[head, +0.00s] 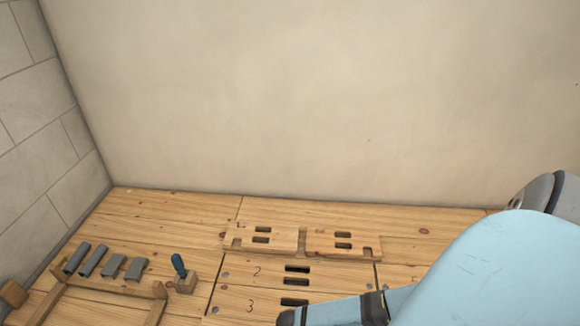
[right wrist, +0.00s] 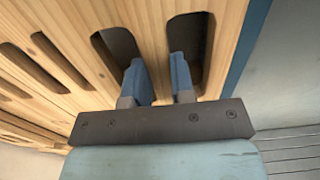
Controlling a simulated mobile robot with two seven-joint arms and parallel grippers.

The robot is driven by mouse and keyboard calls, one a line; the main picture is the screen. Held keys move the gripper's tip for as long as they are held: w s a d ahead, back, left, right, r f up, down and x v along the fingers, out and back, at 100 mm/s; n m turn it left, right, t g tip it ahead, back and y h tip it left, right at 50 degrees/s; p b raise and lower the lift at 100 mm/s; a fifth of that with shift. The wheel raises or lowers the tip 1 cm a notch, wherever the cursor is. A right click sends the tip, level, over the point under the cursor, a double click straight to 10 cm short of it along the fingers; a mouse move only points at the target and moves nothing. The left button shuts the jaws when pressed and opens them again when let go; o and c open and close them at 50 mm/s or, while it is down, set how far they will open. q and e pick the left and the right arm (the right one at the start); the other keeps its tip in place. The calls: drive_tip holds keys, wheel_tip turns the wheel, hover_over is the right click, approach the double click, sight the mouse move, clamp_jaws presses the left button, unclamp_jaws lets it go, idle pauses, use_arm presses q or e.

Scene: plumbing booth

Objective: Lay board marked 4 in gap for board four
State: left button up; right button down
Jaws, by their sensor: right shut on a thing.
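My right gripper (right wrist: 162,80) is shut on a wooden board (right wrist: 153,25), with its blue fingers down in two slots on either side of the strip between them. No number shows on this board, so I cannot tell its marking. In the head view my right arm comes in from the right and its wrist reaches the bottom edge; the gripper is out of sight there. Floor boards marked 2 (head: 257,272) and 3 (head: 250,307) lie flat, one in front of the other, each with dark slots. The gap for board four is not visible. My left gripper is not in view.
At left are a wooden frame (head: 110,287) with several grey pieces (head: 95,260) and a blue-handled tool (head: 179,265) in a wooden block. A plain wall (head: 300,100) closes the back.

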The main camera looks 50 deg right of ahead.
drive_tip(key=shift+w+f, duration=0.1)
drive_tip(key=shift+f, duration=0.15)
drive_tip(key=shift+f, duration=0.35)
drive_tip(key=shift+f+b, duration=0.35)
drive_tip(key=shift+b, duration=0.05)
drive_tip(key=shift+f, duration=0.35)
idle(0.3)
drive_tip(key=shift+f, duration=0.2)
idle(0.4)
drive_tip(key=c, duration=0.9)
unclamp_jaws()
